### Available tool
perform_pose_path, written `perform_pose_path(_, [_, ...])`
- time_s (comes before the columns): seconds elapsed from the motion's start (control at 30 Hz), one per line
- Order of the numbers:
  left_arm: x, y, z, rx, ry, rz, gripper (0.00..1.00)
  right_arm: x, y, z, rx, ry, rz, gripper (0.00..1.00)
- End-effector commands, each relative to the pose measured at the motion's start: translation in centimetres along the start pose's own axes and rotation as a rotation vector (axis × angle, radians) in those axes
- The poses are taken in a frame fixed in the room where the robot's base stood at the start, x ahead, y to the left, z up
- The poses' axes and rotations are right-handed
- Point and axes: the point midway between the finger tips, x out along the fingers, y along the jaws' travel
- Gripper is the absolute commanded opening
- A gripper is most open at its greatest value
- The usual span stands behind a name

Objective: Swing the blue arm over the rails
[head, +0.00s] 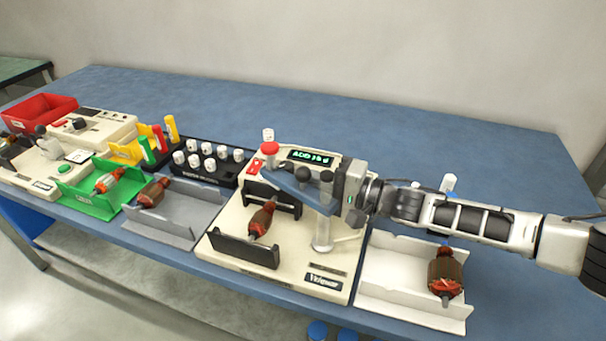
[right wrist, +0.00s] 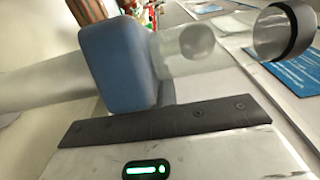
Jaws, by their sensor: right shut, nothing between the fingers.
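The blue arm (head: 302,191) sits on the cream winding machine (head: 225,228), reaching from near the red button to the metal post (head: 322,235). It slants over the far black rail (head: 283,204); the near black rail (head: 245,250) is clear of it. A copper-wound armature (head: 263,218) lies between the rails. My right gripper (head: 340,192) comes in from the right, shut and empty, beside the post end of the arm. A blue block, seemingly this arm's end, shows close up in the right wrist view (right wrist: 118,65). Whether they touch is unclear. My left gripper is out of view.
A white tray (head: 390,285) with another armature (head: 445,272) stands right of the machine. A grey tray (head: 185,222), green tray (head: 85,200) and black rack of white spools (head: 232,172) are to the left. The blue table (head: 440,150) is clear behind.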

Motion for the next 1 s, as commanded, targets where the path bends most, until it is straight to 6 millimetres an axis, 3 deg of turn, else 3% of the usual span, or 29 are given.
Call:
perform_pose_path(0.17, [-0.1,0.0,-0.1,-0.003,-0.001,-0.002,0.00,0.1,-0.2,0.2,-0.004,-0.098,0.001,0.00])
perform_pose_path(1.0, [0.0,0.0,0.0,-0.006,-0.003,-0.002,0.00,1.1,0.0,1.6,0.001,-0.220,-0.001,0.00])
